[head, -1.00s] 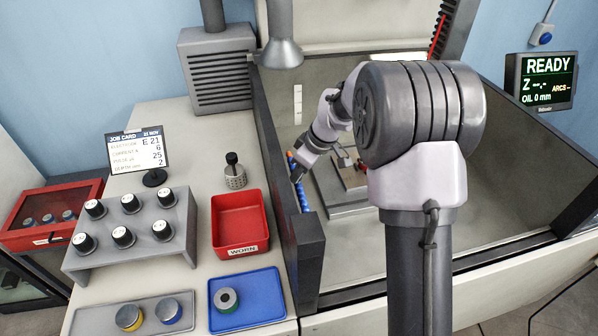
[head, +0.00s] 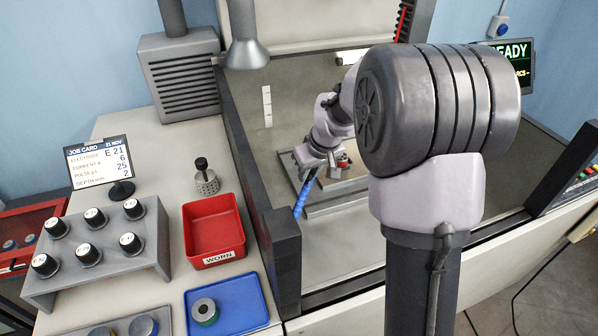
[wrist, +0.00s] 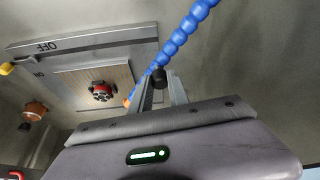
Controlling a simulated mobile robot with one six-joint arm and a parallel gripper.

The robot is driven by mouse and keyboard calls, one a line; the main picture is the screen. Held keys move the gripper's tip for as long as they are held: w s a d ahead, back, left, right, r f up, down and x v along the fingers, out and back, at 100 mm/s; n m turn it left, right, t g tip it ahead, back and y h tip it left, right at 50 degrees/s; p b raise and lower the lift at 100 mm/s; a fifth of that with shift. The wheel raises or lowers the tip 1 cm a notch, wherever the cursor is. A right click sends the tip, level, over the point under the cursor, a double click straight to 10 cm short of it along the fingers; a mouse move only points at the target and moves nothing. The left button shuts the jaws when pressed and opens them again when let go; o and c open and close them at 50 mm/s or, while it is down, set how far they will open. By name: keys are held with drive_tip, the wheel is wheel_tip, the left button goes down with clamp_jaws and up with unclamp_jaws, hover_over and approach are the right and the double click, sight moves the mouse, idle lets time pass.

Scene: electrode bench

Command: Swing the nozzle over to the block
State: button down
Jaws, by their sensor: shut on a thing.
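The nozzle is a blue beaded hose (wrist: 180,38) with an orange tip (wrist: 127,102). In the head view the hose (head: 302,200) rises from beside the tank's left wall to my gripper (head: 313,172). In the wrist view my gripper (wrist: 161,88) is shut on the hose near a dark collar, with the tip just beyond the fingers. The tip points towards a striped plate (wrist: 75,78) in the tank. A small red and dark piece (wrist: 101,91) sits on this plate, apart from the tip. It also shows in the head view (head: 343,161), partly behind my arm. Whether it is the block is unclear.
The tank's dark left wall (head: 262,150) stands close to the hose. A grey funnel-shaped duct (head: 245,50) hangs above. The red WORN bin (head: 214,262) is outside, left.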

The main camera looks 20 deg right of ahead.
drive_tip(key=shift+s+d+m, duration=0.35)
drive_tip(key=shift+d+m, duration=0.1)
drive_tip(key=shift+m, duration=0.05)
drive_tip(key=c, duration=1.3)
unclamp_jaws()
drive_tip(key=shift+s+d, duration=0.1)
drive_tip(key=shift+o, duration=0.2)
drive_tip(key=a+p+v, duration=0.1)
drive_tip(key=p+v, duration=0.4)
drive_tip(key=v, duration=1.2)
drive_tip(key=shift+d+r, duration=0.15)
drive_tip(key=shift+r, duration=0.1)
